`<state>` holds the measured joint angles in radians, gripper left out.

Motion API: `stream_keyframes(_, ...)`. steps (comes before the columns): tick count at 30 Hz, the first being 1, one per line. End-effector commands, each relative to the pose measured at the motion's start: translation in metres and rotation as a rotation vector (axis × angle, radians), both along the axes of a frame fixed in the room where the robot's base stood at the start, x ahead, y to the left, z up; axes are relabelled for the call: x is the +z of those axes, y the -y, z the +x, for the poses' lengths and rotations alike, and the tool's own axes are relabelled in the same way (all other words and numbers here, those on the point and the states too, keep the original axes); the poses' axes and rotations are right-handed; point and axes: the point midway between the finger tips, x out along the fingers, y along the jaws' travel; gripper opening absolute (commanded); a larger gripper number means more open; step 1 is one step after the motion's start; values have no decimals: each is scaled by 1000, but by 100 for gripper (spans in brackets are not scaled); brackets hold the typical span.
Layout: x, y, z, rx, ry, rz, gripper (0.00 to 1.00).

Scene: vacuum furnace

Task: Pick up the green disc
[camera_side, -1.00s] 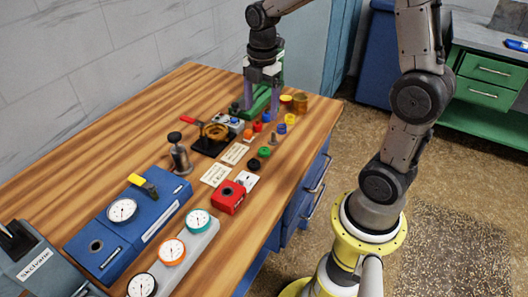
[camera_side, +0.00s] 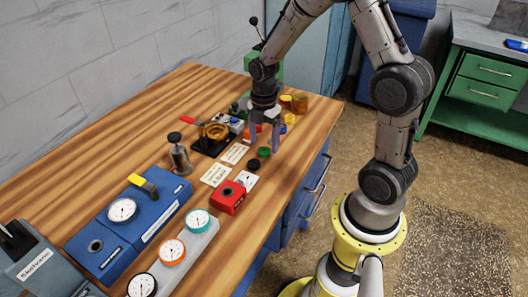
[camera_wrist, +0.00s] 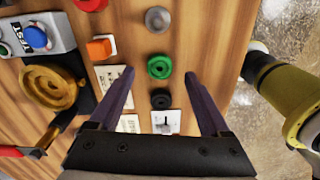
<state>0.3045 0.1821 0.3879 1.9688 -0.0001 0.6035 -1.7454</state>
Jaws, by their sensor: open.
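The green disc (camera_side: 264,152) lies on the wooden bench, near its front edge, in the side view. In the wrist view the green disc (camera_wrist: 160,67) shows a round top with a darker ring, a little beyond the fingertips and roughly midway between them. My gripper (camera_side: 263,146) is open and empty, pointing down above the bench close to the disc. In the wrist view its two purple fingers (camera_wrist: 158,75) are spread wide, and neither touches the disc.
A black disc (camera_wrist: 160,100) lies just nearer than the green one, with a white switch plate (camera_wrist: 166,122) beside it. A grey knob (camera_wrist: 158,19) is beyond. An orange block (camera_wrist: 100,47) and a brass ring fixture (camera_wrist: 50,88) are to the left. The bench edge is to the right.

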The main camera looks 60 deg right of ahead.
Motion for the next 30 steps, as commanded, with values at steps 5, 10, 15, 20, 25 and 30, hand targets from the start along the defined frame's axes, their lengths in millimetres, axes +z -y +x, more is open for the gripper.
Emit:
stream_keyframes(5,-22,1,0,0,-3,0,81)
stream_keyframes(10,-25,1,1,0,1,0,81)
stream_keyframes(15,-25,1,1,0,1,0,74)
stream_keyframes(20,-25,1,1,0,1,0,45)
stream_keyframes(25,-25,1,1,-1,1,0,14)
stream_keyframes(30,-25,1,1,-1,1,0,0)
